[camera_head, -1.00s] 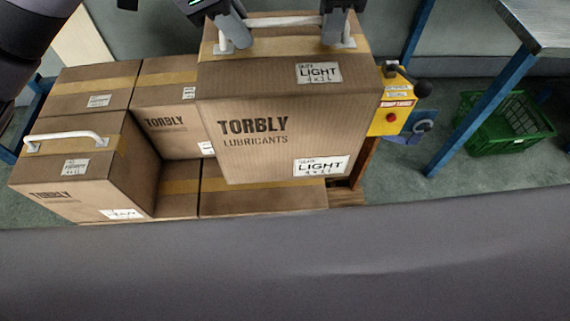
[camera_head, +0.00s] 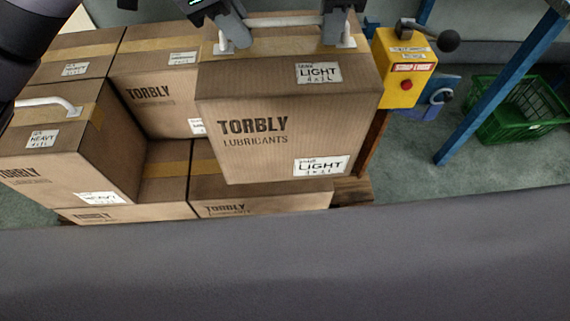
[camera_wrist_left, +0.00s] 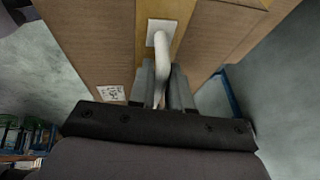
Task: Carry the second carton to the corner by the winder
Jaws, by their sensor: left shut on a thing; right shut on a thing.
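The carton (camera_head: 290,120) labelled TORBLY LUBRICANTS and LIGHT hangs upright in front of me, over or just before the stacked cartons. Its white handle (camera_head: 280,21) runs along the taped top. My left gripper (camera_head: 236,38) is shut on the handle's left end. My right gripper (camera_head: 335,35) is shut near its right end. In the left wrist view the left gripper (camera_wrist_left: 163,88) has its fingers around the white handle (camera_wrist_left: 162,55), above the carton (camera_wrist_left: 95,40). The carton's underside and any gap below it are hidden. I cannot make out the winder.
Several cartons stand at left, including one marked HEAVY (camera_head: 70,150) with a white handle, on a wooden pallet (camera_head: 352,190). A yellow control box (camera_head: 404,68) with a red button is close right. A blue-legged bench (camera_head: 505,85) and green crate (camera_head: 508,118) are further right. A grey surface fills the foreground.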

